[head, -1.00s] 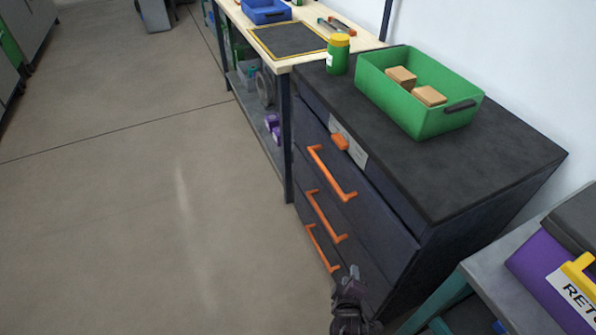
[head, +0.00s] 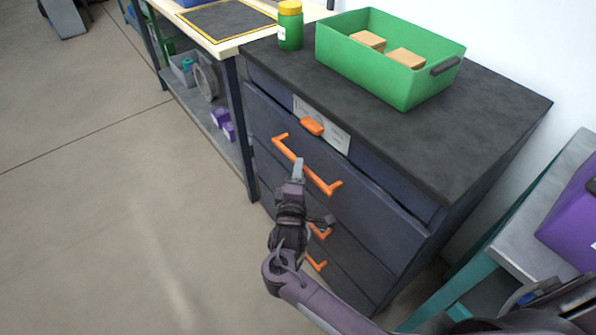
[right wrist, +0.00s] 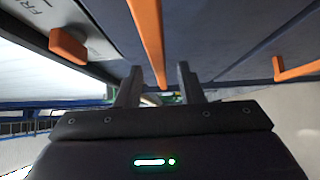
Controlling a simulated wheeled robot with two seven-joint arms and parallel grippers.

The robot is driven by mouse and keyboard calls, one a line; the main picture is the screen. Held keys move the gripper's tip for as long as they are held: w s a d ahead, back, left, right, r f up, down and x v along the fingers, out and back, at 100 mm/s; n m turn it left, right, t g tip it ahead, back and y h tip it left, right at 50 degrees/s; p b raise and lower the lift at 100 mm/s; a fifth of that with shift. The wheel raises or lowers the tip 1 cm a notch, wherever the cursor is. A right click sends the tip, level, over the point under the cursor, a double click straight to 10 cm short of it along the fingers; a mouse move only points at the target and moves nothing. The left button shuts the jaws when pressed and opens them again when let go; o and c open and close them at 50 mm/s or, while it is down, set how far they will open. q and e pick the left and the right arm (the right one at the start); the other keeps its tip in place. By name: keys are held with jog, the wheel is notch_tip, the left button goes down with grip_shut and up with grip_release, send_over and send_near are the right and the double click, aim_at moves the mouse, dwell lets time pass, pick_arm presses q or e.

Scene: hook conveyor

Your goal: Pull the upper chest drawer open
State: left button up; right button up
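The dark chest (head: 395,215) stands against the wall with orange bar handles on its drawers. The upper drawer (head: 375,200) has the topmost long orange handle (head: 327,187), and its front sits close to the chest body. My right gripper (head: 298,170) is at this handle, in front of its middle. In the right wrist view, my right gripper (right wrist: 159,78) has its two fingers apart, with the orange handle (right wrist: 148,35) running between their tips. A gap shows beside the bar, so the fingers do not clamp it. My left gripper is not in view.
An orange latch (head: 312,126) sits on a label plate above the drawer. On the chest top are a green bin (head: 375,75) with brown blocks and a green jar (head: 290,30). A workbench (head: 215,42) adjoins at left. Floor before the chest is clear.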

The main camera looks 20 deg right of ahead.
jog(key=shift+w+d, duration=0.2)
jog(key=shift+w, duration=0.15)
grip_shut()
